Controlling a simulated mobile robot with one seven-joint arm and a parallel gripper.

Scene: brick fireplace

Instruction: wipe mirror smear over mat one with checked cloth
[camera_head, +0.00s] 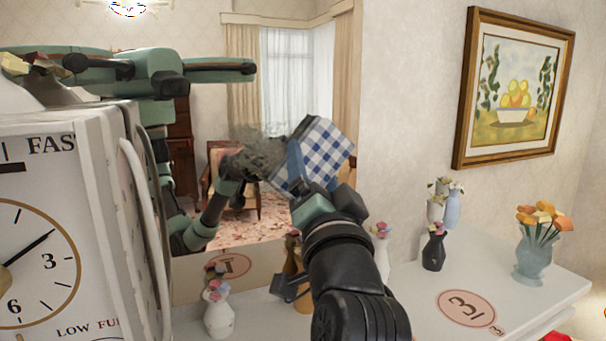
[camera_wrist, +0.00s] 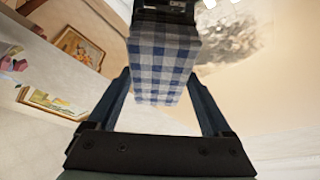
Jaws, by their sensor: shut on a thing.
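The blue-and-white checked cloth (camera_head: 322,152), a block-like pad, is held tilted in front of the mirror (camera_head: 235,232). My gripper (camera_head: 300,168) is shut on it. The wrist view shows the cloth (camera_wrist: 162,60) between my two fingers (camera_wrist: 162,95). A grey mottled smear (camera_head: 256,148) is on the mirror just left of the cloth, partly covered by it and my gripper. The smear (camera_wrist: 236,38) also shows right of the cloth in the wrist view. I cannot tell whether cloth and glass touch. A pink mat marked 1 (camera_head: 232,265) shows below the smear, possibly as a reflection.
A white vase with pink flowers (camera_head: 218,308) stands below the mirror. A large white clock-faced appliance (camera_head: 60,220) blocks the left. A mat marked 3 (camera_head: 467,308), a dark vase (camera_head: 434,248) and a blue flower vase (camera_head: 534,248) are at right. A framed picture (camera_head: 512,90) hangs above.

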